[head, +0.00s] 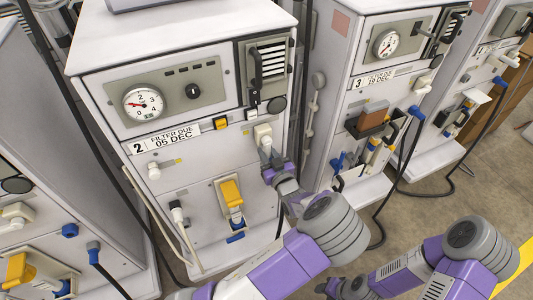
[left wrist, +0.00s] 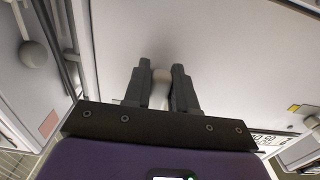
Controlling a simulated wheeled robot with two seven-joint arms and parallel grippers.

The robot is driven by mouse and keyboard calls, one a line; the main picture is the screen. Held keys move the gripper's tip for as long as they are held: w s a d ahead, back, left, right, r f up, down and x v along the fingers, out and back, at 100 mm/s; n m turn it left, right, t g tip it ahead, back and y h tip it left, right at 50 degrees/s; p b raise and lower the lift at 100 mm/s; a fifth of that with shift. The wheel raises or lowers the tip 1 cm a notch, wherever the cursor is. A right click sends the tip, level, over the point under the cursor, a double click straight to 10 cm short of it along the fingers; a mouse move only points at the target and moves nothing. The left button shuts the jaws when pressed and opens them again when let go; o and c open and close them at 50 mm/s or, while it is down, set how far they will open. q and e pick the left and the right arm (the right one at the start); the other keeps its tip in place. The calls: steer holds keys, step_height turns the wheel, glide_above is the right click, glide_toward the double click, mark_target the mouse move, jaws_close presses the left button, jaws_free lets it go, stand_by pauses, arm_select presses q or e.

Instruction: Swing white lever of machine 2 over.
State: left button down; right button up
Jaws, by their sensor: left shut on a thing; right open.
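Machine 2 (head: 110,110) stands left of centre in the head view, with a "2 FILTER DUE 05 DEC" label, a gauge and a black-handled vent panel. Its white lever (head: 263,133) is on the right of the front, below the vent panel. My left gripper (head: 267,153) is at this lever, and its fingers hide the lower part. In the left wrist view, the fingers (left wrist: 160,85) are shut on the white lever (left wrist: 160,92), one on each side. My right gripper (head: 330,288) is low at the bottom edge, apart from the machine and open.
A yellow lever (head: 231,192) and a white knob (head: 153,172) sit on the same front. Machine 3 (head: 335,70) stands to the right, with blue connectors and a black hose (head: 403,150). A narrow gap separates the machines. Floor (head: 430,190) is open at right.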

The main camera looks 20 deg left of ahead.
mark_target(269, 156)
arm_select(q)
steer(key=c, duration=1)
jaws_free()
steer(key=shift+d, duration=0.1)
steer(key=p+v, duration=0.2)
steer(key=v, duration=0.4)
steer(key=shift+s+d+r, duration=0.1)
steer(key=shift+r, duration=0.05)
steer(key=shift+s+d, duration=0.4)
steer(key=shift+s, duration=0.05)
